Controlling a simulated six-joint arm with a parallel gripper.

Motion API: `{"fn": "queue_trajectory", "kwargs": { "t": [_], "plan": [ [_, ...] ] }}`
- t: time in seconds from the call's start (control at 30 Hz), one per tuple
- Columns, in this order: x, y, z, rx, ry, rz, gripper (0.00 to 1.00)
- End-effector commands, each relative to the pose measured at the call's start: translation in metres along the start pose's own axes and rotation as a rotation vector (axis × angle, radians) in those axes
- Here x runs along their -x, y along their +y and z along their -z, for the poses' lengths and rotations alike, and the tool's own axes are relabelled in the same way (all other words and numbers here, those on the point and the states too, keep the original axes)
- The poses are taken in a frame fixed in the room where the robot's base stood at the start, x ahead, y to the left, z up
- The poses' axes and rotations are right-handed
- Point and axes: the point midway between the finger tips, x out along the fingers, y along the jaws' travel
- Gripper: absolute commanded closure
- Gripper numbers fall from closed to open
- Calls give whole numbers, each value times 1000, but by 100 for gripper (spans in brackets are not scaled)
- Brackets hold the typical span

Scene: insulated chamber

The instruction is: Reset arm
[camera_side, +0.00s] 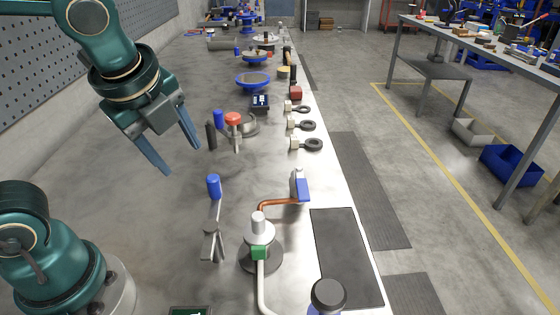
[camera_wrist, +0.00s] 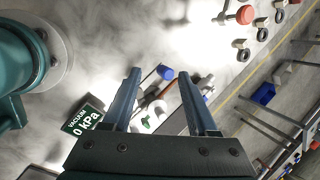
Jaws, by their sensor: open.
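My gripper (camera_side: 183,160) hangs in the air above the grey bench at the left of the side view. Its two blue fingers are spread apart and point down and to the right, with nothing between them. The fingers also show in the wrist view (camera_wrist: 160,73), apart, with a blue-capped handle (camera_wrist: 166,73) seen beyond them. In the side view that blue-capped handle (camera_side: 214,187) stands in front of my gripper and to its right. The fingers appear clear of it. A red-knobbed valve (camera_side: 233,119) stands to the right of the fingers.
A pipe fitting with a green band (camera_side: 259,252) stands at the near end of the bench. A blue-handled valve (camera_side: 302,190) sits by the right edge. A dark mat (camera_side: 347,258) lies there too. A vacuum display (camera_wrist: 83,120) shows in the wrist view. Bench left of my gripper looks clear.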

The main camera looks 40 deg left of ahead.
Motion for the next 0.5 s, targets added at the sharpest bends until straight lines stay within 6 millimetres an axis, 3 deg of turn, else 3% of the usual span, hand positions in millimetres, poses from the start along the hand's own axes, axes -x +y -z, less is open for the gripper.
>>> {"fn": "queue_trajectory", "kwargs": {
  "t": [0.1, 0.3, 0.5],
  "plan": [
    [9, 20, -1, 426, 76, 51, 41],
    [10, 43, 11, 1086, 214, 52, 41],
    [5, 51, 24, 1485, 282, -25, 41]
  ]
}}
